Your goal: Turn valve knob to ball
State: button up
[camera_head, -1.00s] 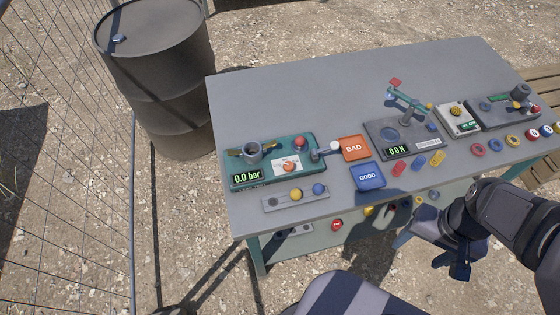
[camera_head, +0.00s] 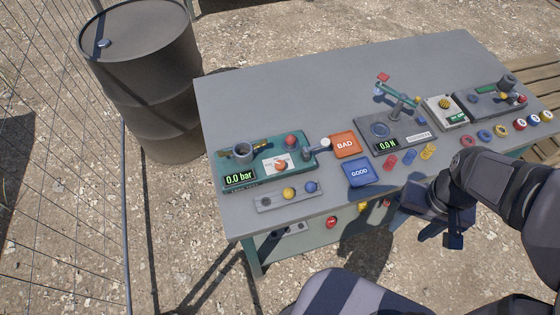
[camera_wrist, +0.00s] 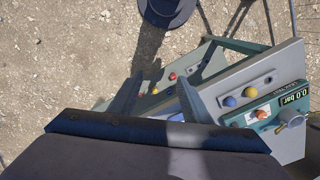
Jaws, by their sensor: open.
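A green test unit (camera_head: 222,170) reading 0.0 bar sits at the table's left front. On its white label is an orange knob (camera_head: 281,166), likely the valve knob; its pointing direction and label marks are too small to read. A red button (camera_head: 290,140) and a grey cup (camera_head: 242,151) are on the same unit. The unit (camera_wrist: 250,117) is at the right edge of the wrist view. My gripper (camera_head: 442,236) is open and empty at the table's front edge, well right of the unit. In the wrist view, its fingers (camera_wrist: 157,95) are apart with nothing held.
A grey strip (camera_head: 263,203) with yellow and blue balls lies before the unit. Orange BAD (camera_head: 344,144) and blue GOOD (camera_head: 361,172) pads are to its right. Other devices and coloured rings fill the table's right. The table's back (camera_head: 280,98) is clear. A dark barrel (camera_head: 150,90) stands left.

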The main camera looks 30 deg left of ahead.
jog(key=w+a+n+b, duration=0.2)
jog(key=w+a+n, duration=0.1)
jog(key=w+a, duration=0.55)
jog(key=n+b, duration=0.4)
jog(key=n, duration=0.4)
send_over(280, 164)
notch_tip(280, 164, down, 5)
jog(key=shift+a+f, duration=0.1)
jog(key=shift+f, duration=0.05)
jog(key=shift+f+p, duration=1.4)
jog(key=shift+f, duration=2.25)
jog(key=shift+c, duration=0.6)
jog(key=c, duration=0.9)
